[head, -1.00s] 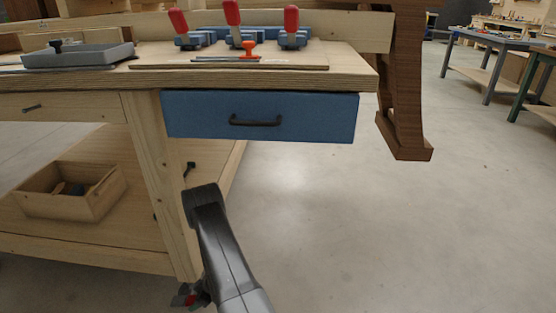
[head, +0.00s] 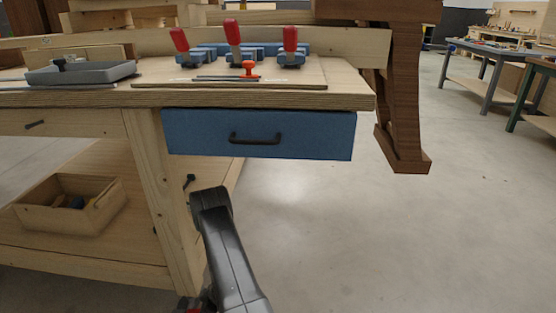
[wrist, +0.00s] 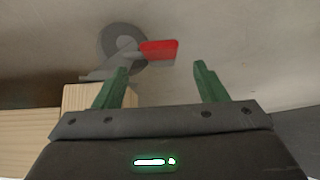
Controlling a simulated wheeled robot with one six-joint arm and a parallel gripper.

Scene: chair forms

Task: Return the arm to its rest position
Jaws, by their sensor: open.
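My gripper (wrist: 161,66) shows in the wrist view with its two green fingers spread apart and nothing between them. In the head view a dark grey link of my arm (head: 232,255) rises from the bottom edge, in front of the workbench leg; the fingers cannot be made out there. Beyond the fingertips, the wrist view shows a grey wheel (wrist: 117,40) with a red lever (wrist: 159,49), apparently a caster by the bench leg.
A wooden workbench (head: 80,98) stands ahead and left, with a shut blue drawer (head: 200,133) under its top. Red-handled clamps (head: 290,45) and a grey tray (head: 85,73) are on top. An open wooden box (head: 60,215) sits on the lower shelf. The floor (head: 400,240) right is clear.

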